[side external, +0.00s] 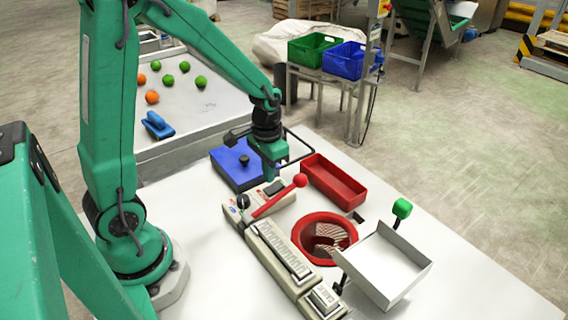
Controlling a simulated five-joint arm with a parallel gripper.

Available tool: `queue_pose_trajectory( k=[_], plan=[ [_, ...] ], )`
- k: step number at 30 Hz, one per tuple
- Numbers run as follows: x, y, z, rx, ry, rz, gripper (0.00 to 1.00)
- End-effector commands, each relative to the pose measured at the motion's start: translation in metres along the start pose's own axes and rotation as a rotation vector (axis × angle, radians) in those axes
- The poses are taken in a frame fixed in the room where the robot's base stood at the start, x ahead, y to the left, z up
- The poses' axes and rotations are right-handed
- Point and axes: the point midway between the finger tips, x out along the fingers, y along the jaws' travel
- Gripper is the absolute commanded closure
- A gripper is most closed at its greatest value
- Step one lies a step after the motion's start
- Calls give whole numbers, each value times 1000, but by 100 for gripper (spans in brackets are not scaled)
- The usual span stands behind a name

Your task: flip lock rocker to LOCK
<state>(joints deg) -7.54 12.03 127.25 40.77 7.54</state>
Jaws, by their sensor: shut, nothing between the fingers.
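The net clipper (280,252) is a long beige machine on the white table. At its far end is a beige control section with a dark rocker-like part (275,187), probably the lock rocker; its position is too small to read. A red lever with a red ball (300,180) crosses that section, with a black knob (242,201) to its left. My gripper (268,177) is shut and empty, pointing down just above the far end of this section, close to the dark part. I cannot tell whether it touches.
A blue box with a black knob (232,172) stands behind the gripper, and a red tray (345,188) to its right. A red round funnel (304,238) is beside the clipper. A white tray (385,265) and a green-knobbed lever (402,208) are at right. The table's front right is clear.

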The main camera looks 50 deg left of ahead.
Motion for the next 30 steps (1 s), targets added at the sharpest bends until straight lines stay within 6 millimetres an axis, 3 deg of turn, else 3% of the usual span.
queue_pose_trajectory(
  k=[18, 30],
  plan=[
    [-35, 0, 0, 0, 3, 0, 100],
    [-40, 0, 0, 0, 1, 0, 100]
  ],
)
